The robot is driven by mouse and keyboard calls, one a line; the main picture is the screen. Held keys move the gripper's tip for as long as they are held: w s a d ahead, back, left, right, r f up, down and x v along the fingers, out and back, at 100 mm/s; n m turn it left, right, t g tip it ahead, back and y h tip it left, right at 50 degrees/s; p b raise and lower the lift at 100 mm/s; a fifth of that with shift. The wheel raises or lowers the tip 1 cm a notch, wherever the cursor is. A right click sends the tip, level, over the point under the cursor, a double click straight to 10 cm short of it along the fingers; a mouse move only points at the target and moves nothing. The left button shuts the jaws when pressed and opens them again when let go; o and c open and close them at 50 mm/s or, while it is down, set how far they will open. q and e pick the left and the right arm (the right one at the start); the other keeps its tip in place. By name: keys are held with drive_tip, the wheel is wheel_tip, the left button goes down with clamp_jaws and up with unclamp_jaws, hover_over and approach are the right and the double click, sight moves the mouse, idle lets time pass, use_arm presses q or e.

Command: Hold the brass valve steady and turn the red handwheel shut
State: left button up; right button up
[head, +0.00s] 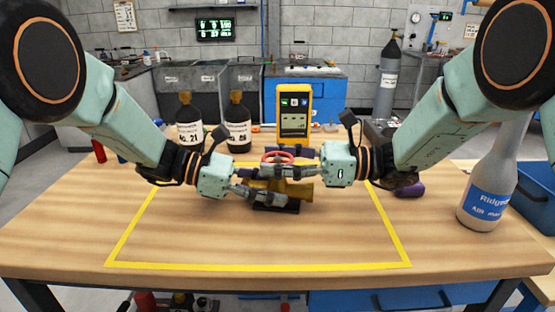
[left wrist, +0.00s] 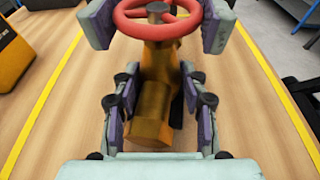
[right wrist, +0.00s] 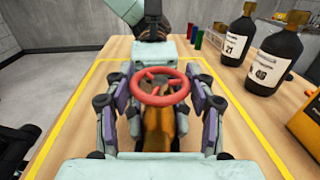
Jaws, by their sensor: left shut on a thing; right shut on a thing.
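The brass valve (left wrist: 150,119) lies along the table inside the yellow tape outline, with the red handwheel (right wrist: 160,87) on top. In the head view the valve (head: 297,190) and the handwheel (head: 277,156) are partly hidden by my fingers. My left gripper (head: 266,194) is the lower one and is shut on the valve body, its fingers on both sides. My right gripper (head: 278,171) is above it, shut on the handwheel, with its fingers on either side of the rim. A dark stand (head: 272,208) shows below the valve.
A yellow meter (head: 294,112) stands behind the valve. Dark bottles (head: 190,126) stand at the back left, a grey bottle (head: 487,180) at the right. A purple object (head: 410,190) lies right of the tape. The table front inside the tape is clear.

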drive_tip(key=c, duration=0.4)
drive_tip(key=shift+c, duration=0.2)
drive_tip(key=shift+m+t, duration=0.3)
drive_tip(key=shift+t, duration=0.2)
drive_tip(key=m+t+h, duration=0.1)
drive_tip(key=m+t, duration=0.1)
drive_tip(key=t, duration=0.2)
drive_tip(key=shift+m, duration=0.4)
drive_tip(key=shift+m+t+h, duration=1.1)
drive_tip(key=shift+m+t, duration=0.1)
drive_tip(key=shift+t, duration=0.7)
drive_tip(key=o, duration=1.2)
